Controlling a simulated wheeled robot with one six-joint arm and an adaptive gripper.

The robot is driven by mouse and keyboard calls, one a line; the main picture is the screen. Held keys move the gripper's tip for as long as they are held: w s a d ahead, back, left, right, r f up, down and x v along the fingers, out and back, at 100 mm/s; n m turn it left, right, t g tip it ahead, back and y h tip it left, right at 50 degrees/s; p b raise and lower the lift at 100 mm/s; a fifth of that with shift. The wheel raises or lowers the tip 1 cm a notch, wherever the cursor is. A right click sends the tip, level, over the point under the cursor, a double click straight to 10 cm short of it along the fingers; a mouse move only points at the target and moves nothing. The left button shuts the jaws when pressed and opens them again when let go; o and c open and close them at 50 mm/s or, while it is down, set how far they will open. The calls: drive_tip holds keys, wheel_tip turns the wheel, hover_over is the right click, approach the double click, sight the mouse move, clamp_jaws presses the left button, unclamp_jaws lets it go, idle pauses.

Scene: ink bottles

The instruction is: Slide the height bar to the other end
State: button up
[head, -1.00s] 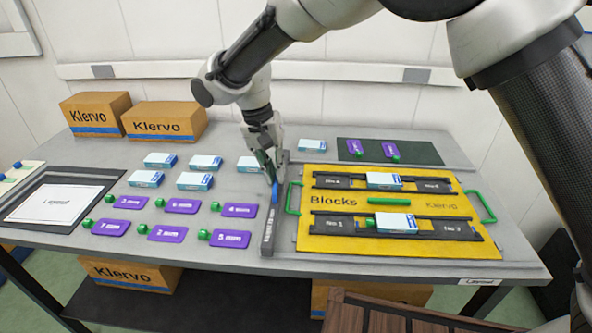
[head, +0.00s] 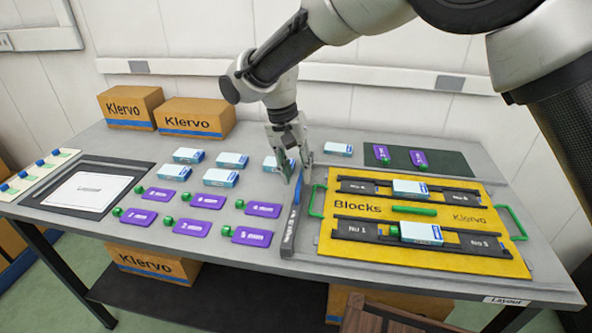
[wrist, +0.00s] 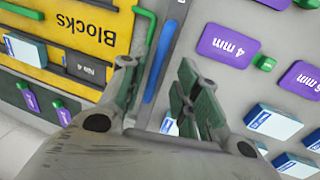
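The height bar (head: 289,236) is a long dark grey bar with a blue strip (head: 298,188). It lies along the left side of the yellow Blocks board (head: 330,242), a small gap away from it. My gripper (head: 293,172) is open over the far part of the bar. In the wrist view, my gripper (wrist: 160,78) has its fingers apart on either side of the bar (wrist: 170,35) and its blue strip (wrist: 159,60). The far end of the bar is hidden behind my gripper.
Purple cards (head: 202,201) with green knobs and several white-blue boxes (head: 221,177) lie left of the bar. One box (head: 278,163) is close to my gripper. The board carries green handles (head: 317,201) and dark rails. A dark mat (head: 448,162) lies behind it.

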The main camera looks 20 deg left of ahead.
wheel_tip(320, 180, up, 12)
drive_tip(key=a, duration=0.2)
drive_tip(key=shift+s+a+f, duration=0.15)
drive_tip(key=shift+s+f, duration=0.05)
drive_tip(key=shift+s, duration=0.05)
